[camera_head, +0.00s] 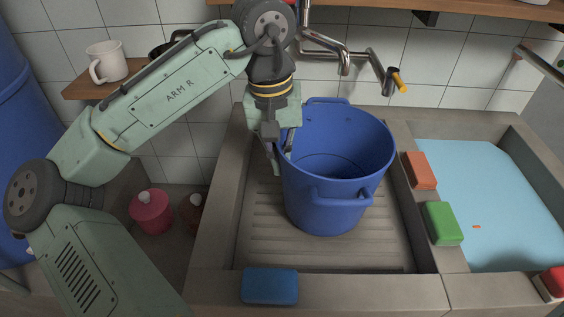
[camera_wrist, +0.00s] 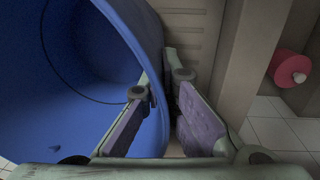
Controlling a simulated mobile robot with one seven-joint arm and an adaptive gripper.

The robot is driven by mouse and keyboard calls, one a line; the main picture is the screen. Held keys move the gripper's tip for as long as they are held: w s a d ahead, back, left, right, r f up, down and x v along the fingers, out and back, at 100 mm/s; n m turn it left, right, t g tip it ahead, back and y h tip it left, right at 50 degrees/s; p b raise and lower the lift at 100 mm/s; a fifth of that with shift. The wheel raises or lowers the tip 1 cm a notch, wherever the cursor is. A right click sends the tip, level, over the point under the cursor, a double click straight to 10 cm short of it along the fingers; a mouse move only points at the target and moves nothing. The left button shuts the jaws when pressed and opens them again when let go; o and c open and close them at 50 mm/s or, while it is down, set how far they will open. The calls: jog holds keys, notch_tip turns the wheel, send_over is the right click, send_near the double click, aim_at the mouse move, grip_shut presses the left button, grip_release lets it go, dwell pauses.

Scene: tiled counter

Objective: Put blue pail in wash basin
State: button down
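The blue pail (camera_head: 335,205) stands upright on the ribbed draining surface (camera_head: 265,245), left of the wash basin (camera_head: 490,200), which holds light blue water. The pail is empty, with a handle on its near side and another at the back. My gripper (camera_head: 279,158) points down at the pail's left rim. In the wrist view, my gripper (camera_wrist: 160,95) has one finger inside the pail (camera_wrist: 75,80) and the other outside, with the wall between them. A gap shows beside the outer finger, so it looks open.
An orange sponge (camera_head: 419,170) and a green sponge (camera_head: 442,223) lie on the divider beside the basin. A blue sponge (camera_head: 270,286) lies on the front ledge. A faucet (camera_head: 375,65) hangs over the back. A pink jar (camera_head: 151,211) is at left.

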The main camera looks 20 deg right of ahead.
jog(key=shift+f, duration=1)
jog(key=c, duration=1.8)
grip_release()
jog(key=shift+f, duration=0.1)
notch_tip(320, 180, up, 12)
jog(key=a, duration=0.1)
jog(key=shift+w, duration=0.3)
